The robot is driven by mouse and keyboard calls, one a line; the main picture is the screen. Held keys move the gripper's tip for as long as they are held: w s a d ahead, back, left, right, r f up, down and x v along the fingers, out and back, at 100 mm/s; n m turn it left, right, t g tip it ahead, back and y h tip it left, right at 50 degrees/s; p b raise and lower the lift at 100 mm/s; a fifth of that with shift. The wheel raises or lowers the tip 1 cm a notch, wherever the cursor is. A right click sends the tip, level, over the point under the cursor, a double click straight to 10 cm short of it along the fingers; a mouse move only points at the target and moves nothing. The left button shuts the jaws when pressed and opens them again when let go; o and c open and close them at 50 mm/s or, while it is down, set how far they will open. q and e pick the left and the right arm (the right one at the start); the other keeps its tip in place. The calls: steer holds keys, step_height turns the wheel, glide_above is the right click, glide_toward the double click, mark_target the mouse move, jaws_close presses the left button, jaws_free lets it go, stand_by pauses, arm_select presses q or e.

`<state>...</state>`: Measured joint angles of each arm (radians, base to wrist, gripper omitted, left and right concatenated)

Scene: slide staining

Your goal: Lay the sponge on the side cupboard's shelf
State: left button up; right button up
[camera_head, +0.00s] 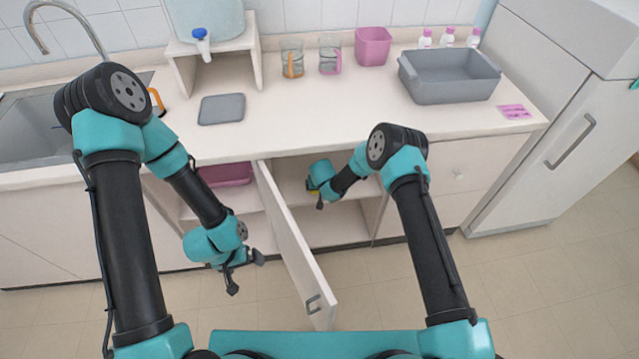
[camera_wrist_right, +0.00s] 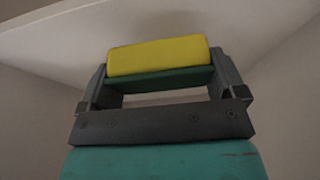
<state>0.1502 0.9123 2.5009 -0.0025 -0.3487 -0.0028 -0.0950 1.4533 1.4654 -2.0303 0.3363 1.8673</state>
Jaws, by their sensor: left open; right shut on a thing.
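The sponge, yellow with a green layer, is held between the fingers of my right gripper; it fills the gap in the right wrist view (camera_wrist_right: 158,57). My right gripper (camera_wrist_right: 160,82) is shut on it inside the open cupboard (camera_head: 345,224) under the counter. The cupboard's shelf (camera_head: 290,188) is partly hidden by my right arm. My left gripper (camera_head: 243,272) is open and empty, left of the cupboard door.
The cupboard door (camera_head: 295,245) stands open towards me, between my two grippers. A pink tub (camera_head: 226,174) sits in the compartment left of the door. The counter (camera_head: 270,135) above carries a grey basin (camera_head: 450,88), a grey mat (camera_head: 221,108) and beakers.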

steer(key=shift+w+f, duration=0.2)
steer(key=shift+w, duration=2.05)
steer(key=shift+f, duration=1.75)
steer(key=shift+f, duration=0.15)
steer(key=o, duration=0.6)
steer(key=shift+v, duration=3.9)
